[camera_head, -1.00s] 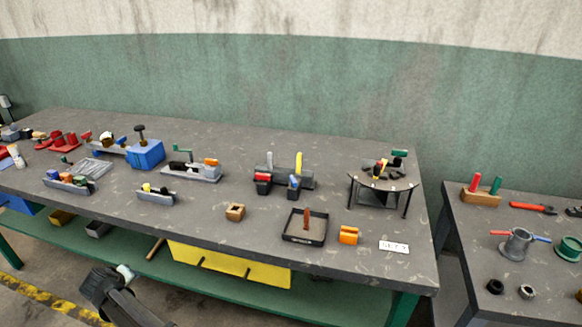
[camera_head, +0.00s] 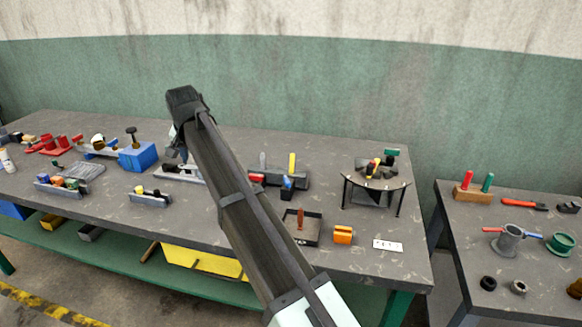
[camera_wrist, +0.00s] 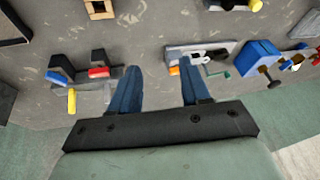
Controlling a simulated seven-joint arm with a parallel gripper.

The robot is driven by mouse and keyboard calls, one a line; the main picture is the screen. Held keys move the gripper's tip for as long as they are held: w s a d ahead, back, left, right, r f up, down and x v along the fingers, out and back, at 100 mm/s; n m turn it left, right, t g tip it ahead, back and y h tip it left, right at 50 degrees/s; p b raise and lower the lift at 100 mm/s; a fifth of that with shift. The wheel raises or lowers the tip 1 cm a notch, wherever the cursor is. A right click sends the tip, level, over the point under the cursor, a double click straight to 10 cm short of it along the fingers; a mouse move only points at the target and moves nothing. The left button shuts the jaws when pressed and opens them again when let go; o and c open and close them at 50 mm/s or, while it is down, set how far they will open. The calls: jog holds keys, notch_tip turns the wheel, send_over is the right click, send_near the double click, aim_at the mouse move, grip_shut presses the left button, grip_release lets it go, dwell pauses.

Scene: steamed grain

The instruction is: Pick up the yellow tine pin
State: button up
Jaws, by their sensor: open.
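A yellow pin (camera_head: 292,162), which looks like the tine pin, stands upright in a dark grey fixture (camera_head: 300,179) near the middle of the table. In the wrist view the yellow pin (camera_wrist: 71,100) is at the left, beside a red and a blue piece. My gripper (camera_wrist: 160,72) is open and empty, its blue fingers spread. It is above the table, apart from the pin, between the pin's fixture and another grey fixture (camera_wrist: 203,50). In the head view my arm hides part of the table left of the pin, and the fingers are hard to make out.
A blue box (camera_head: 140,156) with a black knob stands left of my arm. A second table (camera_head: 460,222) is at far right.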

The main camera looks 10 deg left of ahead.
jog(key=w+d+r+m+h, duration=0.1)
jog(key=w+d+m, duration=0.1)
jog(key=w+d, duration=0.85)
jog(key=h, duration=0.2)
send_near(292, 159)
jog(key=shift+t, duration=0.3)
jog(key=x, duration=1.1)
jog(key=shift+s+f, duration=0.15)
jog(key=shift+s, duration=0.1)
jog(key=shift+c, duration=0.3)
grip_shut()
